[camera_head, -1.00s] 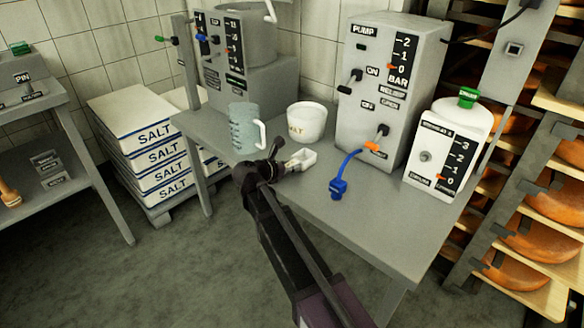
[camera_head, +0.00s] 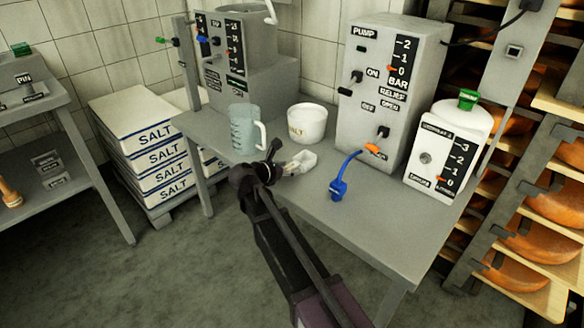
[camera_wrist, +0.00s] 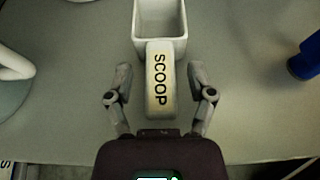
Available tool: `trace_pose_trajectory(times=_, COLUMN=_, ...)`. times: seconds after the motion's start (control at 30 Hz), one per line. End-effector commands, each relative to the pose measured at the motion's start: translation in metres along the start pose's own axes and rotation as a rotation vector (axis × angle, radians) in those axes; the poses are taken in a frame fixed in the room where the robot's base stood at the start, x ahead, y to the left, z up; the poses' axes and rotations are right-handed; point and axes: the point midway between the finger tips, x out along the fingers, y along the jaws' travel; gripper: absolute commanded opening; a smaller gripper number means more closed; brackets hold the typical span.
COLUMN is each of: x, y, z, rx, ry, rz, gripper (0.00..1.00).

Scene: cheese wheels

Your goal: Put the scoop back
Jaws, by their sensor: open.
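The white scoop (camera_head: 303,160) lies on the grey table (camera_head: 330,222), near its front edge. In the wrist view its handle, marked SCOOP (camera_wrist: 160,80), points toward me and its square bowl (camera_wrist: 161,20) faces away. My gripper (camera_wrist: 160,82) is open, with one finger on each side of the handle and a gap on both sides. In the head view my gripper (camera_head: 279,160) is at the scoop's left end and hides part of the handle. A white salt tub (camera_head: 307,124) stands behind the scoop.
A clear measuring jug (camera_head: 243,130) stands left of the tub. A blue connector on a hose (camera_head: 338,188) lies right of the scoop. The pump box (camera_head: 385,90) and a white dosing container (camera_head: 445,150) stand on the right. The table's front right is clear.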

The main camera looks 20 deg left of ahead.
Motion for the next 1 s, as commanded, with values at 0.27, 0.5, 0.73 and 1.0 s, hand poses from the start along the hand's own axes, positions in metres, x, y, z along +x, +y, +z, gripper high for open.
trace_pose_trajectory(times=0.27, x=-0.045, y=-0.001, z=0.003, rx=-0.001, ry=0.0, rz=0.002, gripper=0.7)
trace_pose_trajectory(times=0.5, x=-0.083, y=-0.001, z=0.003, rx=0.0, ry=0.0, rz=0.002, gripper=0.7)
trace_pose_trajectory(times=0.73, x=-0.103, y=0.0, z=0.001, rx=0.0, ry=0.0, rz=0.0, gripper=0.7)
trace_pose_trajectory(times=1.0, x=-0.108, y=0.0, z=0.0, rx=0.0, ry=0.0, rz=-0.001, gripper=0.7)
